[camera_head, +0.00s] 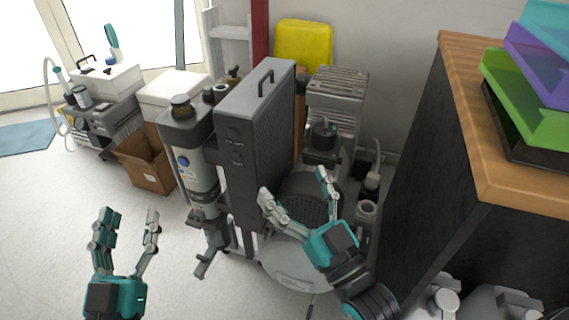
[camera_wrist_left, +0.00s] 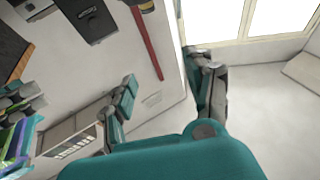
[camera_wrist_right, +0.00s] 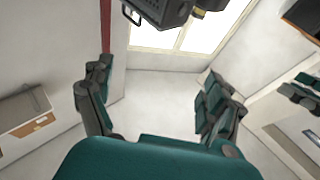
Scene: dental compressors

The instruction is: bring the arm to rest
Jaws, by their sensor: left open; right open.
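My left gripper (camera_head: 125,238) is open and empty at the lower left of the head view, above bare floor. Its spread fingers also show in the left wrist view (camera_wrist_left: 165,95). My right gripper (camera_head: 295,190) is open and empty, in front of the dental compressor (camera_head: 255,135) and over its lower right part in the picture. I cannot tell whether it touches the compressor. Its fingers are also apart in the right wrist view (camera_wrist_right: 160,105).
A wooden-topped cabinet (camera_head: 470,110) with stacked coloured trays (camera_head: 525,95) stands close on the right. A cardboard box (camera_head: 145,165) and another machine (camera_head: 100,120) stand at the back left. A yellow container (camera_head: 303,42) is behind the compressor. The floor (camera_head: 60,215) at the left is clear.

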